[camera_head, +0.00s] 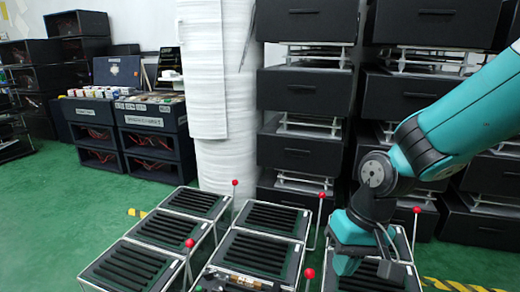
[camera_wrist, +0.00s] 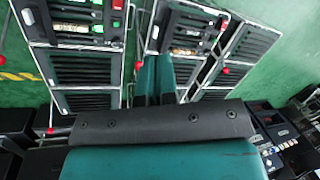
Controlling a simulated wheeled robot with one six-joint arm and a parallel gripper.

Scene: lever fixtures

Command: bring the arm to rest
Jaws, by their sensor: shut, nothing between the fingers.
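My teal arm comes in from the right in the head view and bends down over the fixtures. My gripper (camera_head: 345,265) points down at the right-hand fixture, its fingers together and empty. In the wrist view my gripper (camera_wrist: 155,95) shows as two teal fingers side by side, with nothing between them. Several black slatted lever fixtures (camera_head: 131,267) in metal frames stand below, with red-knobbed levers (camera_head: 235,183) upright beside them. My arm hides part of the right-hand fixture (camera_head: 398,270). I cannot tell whether the gripper touches it.
Stacks of black drawers (camera_head: 305,90) stand behind the fixtures. A white wrapped column (camera_head: 215,90) rises at the middle back. Black bins (camera_head: 150,118) with small boxes on top stand at the back left. Green floor (camera_head: 50,220) is clear at the left.

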